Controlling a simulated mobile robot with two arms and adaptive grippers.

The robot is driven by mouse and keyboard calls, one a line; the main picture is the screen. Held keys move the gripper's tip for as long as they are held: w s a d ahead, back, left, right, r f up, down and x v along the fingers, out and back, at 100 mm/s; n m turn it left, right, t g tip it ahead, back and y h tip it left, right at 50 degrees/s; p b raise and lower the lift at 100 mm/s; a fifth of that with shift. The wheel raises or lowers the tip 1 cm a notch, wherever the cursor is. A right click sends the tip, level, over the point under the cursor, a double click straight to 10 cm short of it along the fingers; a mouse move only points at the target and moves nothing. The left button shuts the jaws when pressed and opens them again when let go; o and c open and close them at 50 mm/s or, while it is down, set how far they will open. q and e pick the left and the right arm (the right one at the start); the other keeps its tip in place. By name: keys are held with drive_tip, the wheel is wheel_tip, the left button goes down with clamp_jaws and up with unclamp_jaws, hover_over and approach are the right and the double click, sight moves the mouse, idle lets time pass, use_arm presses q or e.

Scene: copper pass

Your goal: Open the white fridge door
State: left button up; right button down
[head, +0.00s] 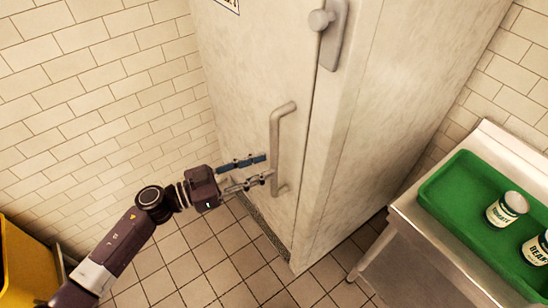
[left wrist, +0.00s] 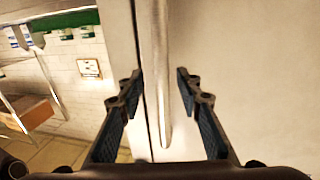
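The white fridge door (head: 240,70) is shut against the fridge body (head: 385,100). Its long vertical handle (head: 282,140) sits near the door's right edge. My left gripper (head: 268,167) is at the lower part of the handle with its fingers spread. In the left wrist view the handle (left wrist: 160,75) runs between the two open fingers (left wrist: 158,82), with a gap visible on each side. The door seam shows just left of the handle there. A grey latch with a round knob (head: 321,19) is higher up at the seam. My right gripper is out of view.
A metal table (head: 408,209) with a green tray (head: 455,185) holding white labelled cans (head: 507,208) stands right of the fridge. A yellow bin (head: 28,265) is at the lower left. A tiled wall is left of the fridge. The tiled floor before the door is clear.

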sight(274, 162)
use_arm(q)
drive_tip(key=x, duration=0.4)
drive_tip(key=shift+w, duration=0.1)
clamp_jaws()
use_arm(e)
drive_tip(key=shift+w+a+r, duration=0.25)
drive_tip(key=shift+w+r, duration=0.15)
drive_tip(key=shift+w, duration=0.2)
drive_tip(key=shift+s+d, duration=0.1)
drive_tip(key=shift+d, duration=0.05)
